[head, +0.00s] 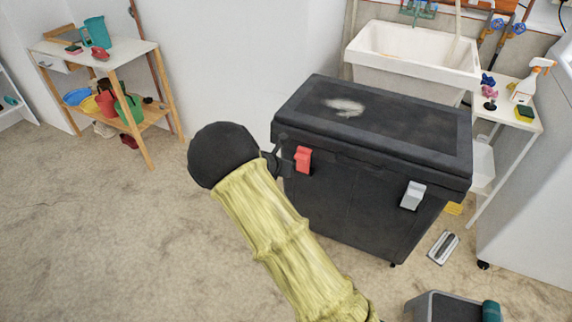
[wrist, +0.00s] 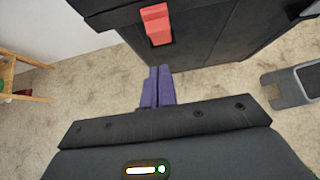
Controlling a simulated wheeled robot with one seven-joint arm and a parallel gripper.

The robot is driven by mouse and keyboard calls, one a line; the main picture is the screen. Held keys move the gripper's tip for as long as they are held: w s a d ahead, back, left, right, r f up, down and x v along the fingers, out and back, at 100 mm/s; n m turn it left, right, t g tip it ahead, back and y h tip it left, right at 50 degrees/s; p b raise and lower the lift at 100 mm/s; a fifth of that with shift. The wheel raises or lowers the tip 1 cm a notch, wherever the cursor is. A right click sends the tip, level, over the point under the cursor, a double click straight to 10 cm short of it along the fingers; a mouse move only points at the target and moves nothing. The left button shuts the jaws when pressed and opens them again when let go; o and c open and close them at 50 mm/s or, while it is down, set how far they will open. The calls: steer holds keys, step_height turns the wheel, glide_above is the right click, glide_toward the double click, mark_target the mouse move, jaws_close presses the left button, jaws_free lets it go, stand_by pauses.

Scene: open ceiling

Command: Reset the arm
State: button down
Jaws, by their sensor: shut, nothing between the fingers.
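My gripper shows in the wrist view with its two purple fingers (wrist: 157,88) side by side, shut and empty. In the head view my yellow-sleeved arm reaches up from the bottom, and the gripper's dark end (head: 275,162) is at the left front corner of a big black chest (head: 340,205). The chest has a closed lid, a red latch (head: 303,159) on the left and a grey latch (head: 413,195) on the right. In the wrist view the red latch (wrist: 157,23) lies just beyond the fingertips. I cannot tell whether the fingers touch the chest.
A wooden shelf table (head: 130,50) with buckets and cans stands at the back left. A white sink (head: 410,50) is behind the chest, and a small side table (head: 535,120) stands right. A grey bin (head: 440,305) is at the front right. The floor at left is clear.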

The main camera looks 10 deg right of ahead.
stand_by(0.4)
steer(key=s+d+r+m+g+y, duration=0.1)
steer(key=s+d+r+m+g, duration=0.3)
steer(key=s+d+m, duration=0.75)
steer(key=s+a+r+m+g+y, duration=0.1)
steer(key=s+r+m+y, duration=0.15)
steer(key=s+m, duration=0.7)
steer(key=s+a+r+m+g+y, duration=0.15)
steer(key=s+r+m, duration=0.25)
steer(key=s+m, duration=0.6)
step_height(320, 180, up, 20)
steer(key=n+p, duration=0.1)
steer(key=p, duration=1.9)
steer(key=shift+s+t+p, duration=0.35)
steer(key=shift+s, duration=0.1)
steer(key=shift+f, duration=0.1)
